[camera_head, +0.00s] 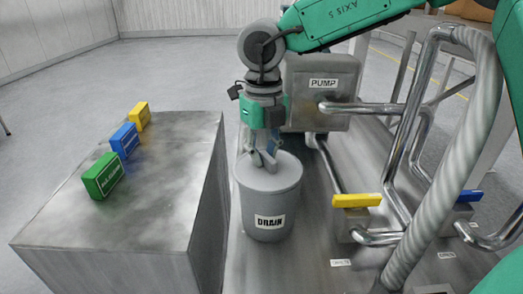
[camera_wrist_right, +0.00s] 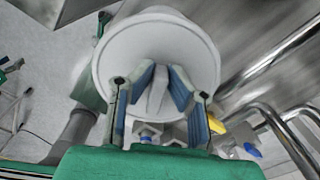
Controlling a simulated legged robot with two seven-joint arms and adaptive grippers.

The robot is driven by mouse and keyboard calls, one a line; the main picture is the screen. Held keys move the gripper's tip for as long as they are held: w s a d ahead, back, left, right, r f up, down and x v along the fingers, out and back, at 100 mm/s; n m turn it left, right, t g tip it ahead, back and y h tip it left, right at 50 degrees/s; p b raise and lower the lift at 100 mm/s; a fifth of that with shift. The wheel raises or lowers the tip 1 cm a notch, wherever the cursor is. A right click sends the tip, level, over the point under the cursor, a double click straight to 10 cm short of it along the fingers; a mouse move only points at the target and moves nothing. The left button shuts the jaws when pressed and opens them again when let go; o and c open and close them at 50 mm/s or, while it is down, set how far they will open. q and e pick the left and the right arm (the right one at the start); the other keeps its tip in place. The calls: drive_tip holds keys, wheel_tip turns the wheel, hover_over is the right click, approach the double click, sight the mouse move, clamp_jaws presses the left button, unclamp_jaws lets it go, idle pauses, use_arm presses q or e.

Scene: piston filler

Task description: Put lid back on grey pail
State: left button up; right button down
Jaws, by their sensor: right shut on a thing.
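The grey pail (camera_head: 254,203), labelled DRAIN, stands upright on the metal platform beside the metal table. Its round grey lid (camera_head: 285,176) is at the pail's top and looks level with the rim; I cannot tell whether it is fully seated. My right gripper (camera_head: 262,160) comes down from above and is shut on the lid's raised handle. In the right wrist view the lid (camera_wrist_right: 150,32) fills the upper middle, with its handle ridge between the blue-padded fingers of the gripper (camera_wrist_right: 164,88). The lid hides the pail's inside. My left gripper is not in view.
Green (camera_head: 103,175), blue (camera_head: 125,140) and yellow (camera_head: 139,116) blocks lie on the metal table (camera_head: 150,225) at left. The pump box (camera_head: 322,88) stands behind the pail. Pipes, a yellow valve handle (camera_head: 356,200) and a thick hose (camera_head: 450,170) crowd the right.

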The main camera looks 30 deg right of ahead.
drive_tip(key=shift+d, duration=0.6)
drive_tip(key=shift+a, duration=0.15)
drive_tip(key=shift+a+r+p, duration=0.2)
drive_tip(key=shift+a+p, duration=0.2)
drive_tip(key=shift+a, duration=0.25)
drive_tip(key=shift+d+f, duration=0.3)
drive_tip(key=shift+d, duration=0.2)
idle(0.6)
idle(0.8)
drive_tip(key=c, duration=1)
unclamp_jaws()
drive_tip(key=shift+r, duration=3.5)
